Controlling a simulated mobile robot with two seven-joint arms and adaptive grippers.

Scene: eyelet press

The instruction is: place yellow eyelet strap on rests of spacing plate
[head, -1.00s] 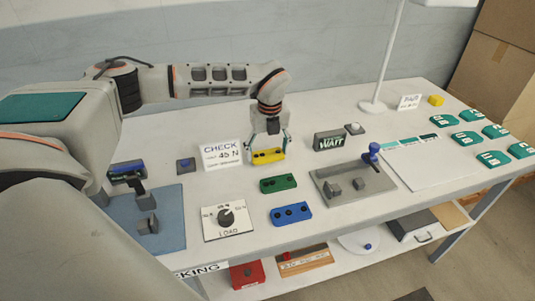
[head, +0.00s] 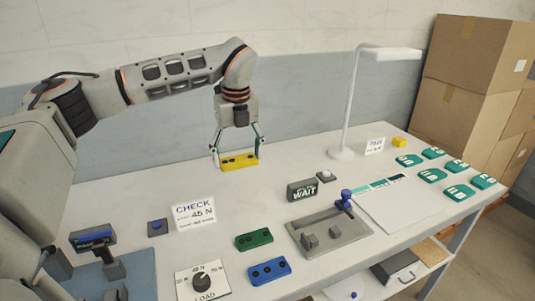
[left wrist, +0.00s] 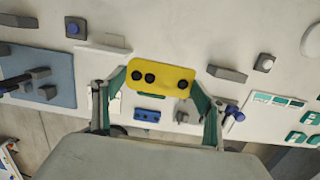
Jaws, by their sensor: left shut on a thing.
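The yellow eyelet strap (head: 238,162), a flat bar with three dark holes, is in my left gripper (head: 237,155), and it hangs clear above the back of the table. In the left wrist view the strap (left wrist: 165,77) lies crosswise between the two teal fingers, one at each end. A grey plate (head: 352,232), seemingly the spacing plate, lies to the right and nearer. It carries two dark grey blocks (head: 322,236), apparently the rests, and a blue-knobbed post (head: 345,199). No strap lies on it. My right gripper is not in view.
A green strap (head: 254,239) and a blue strap (head: 270,270) lie left of the grey plate. A white sheet (head: 405,205) and several teal pieces (head: 433,175) are at right.

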